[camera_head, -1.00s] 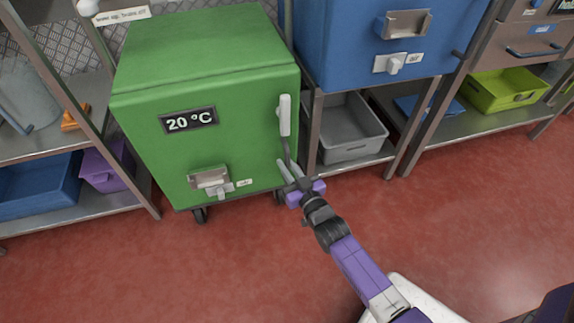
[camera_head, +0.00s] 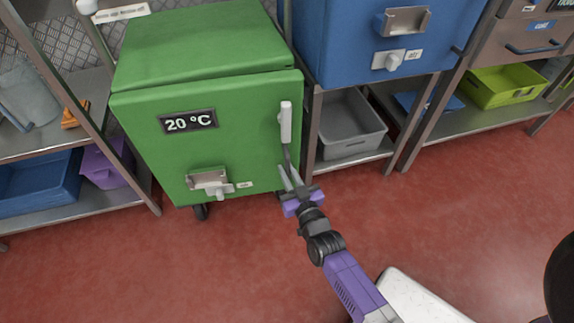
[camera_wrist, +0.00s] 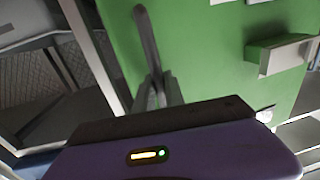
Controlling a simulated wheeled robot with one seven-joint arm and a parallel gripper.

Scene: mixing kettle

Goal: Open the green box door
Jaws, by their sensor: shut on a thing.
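The green box (camera_head: 150,110) stands on casters with its door facing me. Its display reads 20 °C. A gap shows along the top and right edge of the green box door (camera_head: 240,130), so it stands slightly open. The door handle (camera_head: 286,122) is a pale vertical bar near the door's right edge, with a dark lower part. My gripper (camera_head: 288,172) is at the handle's lower end. In the wrist view, my gripper (camera_wrist: 157,90) is shut on the dark lower part of the handle (camera_wrist: 147,40). The contact itself is partly hidden by the fingers.
A metal rack with a blue box (camera_head: 380,50) and a grey bin (camera_head: 350,125) stands close on the right. A shelf with a blue bin (camera_head: 40,185) and purple bin (camera_head: 105,165) is on the left. The red floor in front is clear.

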